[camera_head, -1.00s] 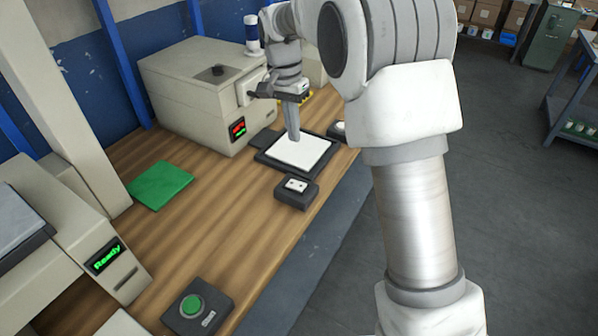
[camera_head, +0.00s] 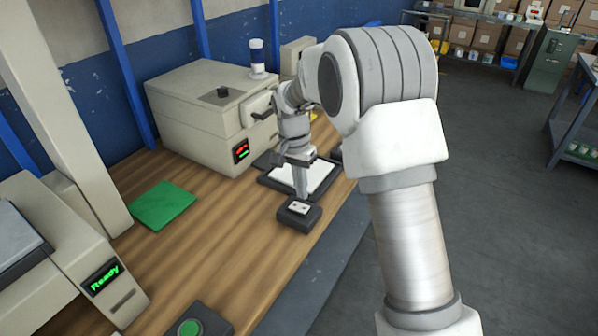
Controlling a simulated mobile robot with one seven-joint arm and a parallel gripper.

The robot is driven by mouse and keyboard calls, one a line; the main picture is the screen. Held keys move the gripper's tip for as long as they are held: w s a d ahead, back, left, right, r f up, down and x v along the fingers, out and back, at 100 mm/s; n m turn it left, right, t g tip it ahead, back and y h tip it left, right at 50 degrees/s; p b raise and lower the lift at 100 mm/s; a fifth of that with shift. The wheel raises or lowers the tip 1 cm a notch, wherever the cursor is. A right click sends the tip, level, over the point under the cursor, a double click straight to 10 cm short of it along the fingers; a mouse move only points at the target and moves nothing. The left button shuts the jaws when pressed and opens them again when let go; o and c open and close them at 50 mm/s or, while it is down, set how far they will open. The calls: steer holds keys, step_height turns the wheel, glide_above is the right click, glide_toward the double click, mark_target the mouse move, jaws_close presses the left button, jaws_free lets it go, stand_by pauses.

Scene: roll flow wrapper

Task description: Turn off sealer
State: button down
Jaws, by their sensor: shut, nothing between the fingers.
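The sealer is probably the beige box machine (camera_head: 200,125) with a dark knob on top and a small display (camera_head: 241,151) lit red and green. A small dark switch box (camera_head: 290,222) with a white rocker plate stands on the bench in front of it. My gripper (camera_head: 302,196) is shut and empty, pointing down at the back edge of the switch box. Its tips overlap the white plate in the picture; I cannot tell whether they touch it. The rocker's position is too small to read.
A black-framed tray with a white pad (camera_head: 318,178) lies just behind my gripper. A green sheet (camera_head: 162,206) lies on the wooden bench to the left. A machine with a green "Ready" display (camera_head: 104,277) and a green button box (camera_head: 190,326) are nearer. The mid-bench is clear.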

mark_target(299, 207)
steer(key=shift+s+d+f, duration=0.1)
steer(key=shift+d+f, duration=0.1)
steer(key=shift+f, duration=1.55)
steer(key=shift+s+d+f+b, duration=0.1)
steer(key=shift+d+f+b, duration=0.05)
steer(key=shift+f+b, duration=0.3)
steer(key=shift+r, duration=0.2)
steer(key=shift+f, duration=0.1)
steer(key=shift+p, duration=0.3)
steer(key=shift+w+a, duration=0.45)
steer(key=shift+a, duration=0.35)
steer(key=shift+r, duration=0.2)
steer(key=shift+r+p, duration=0.1)
steer(key=shift+p, duration=0.2)
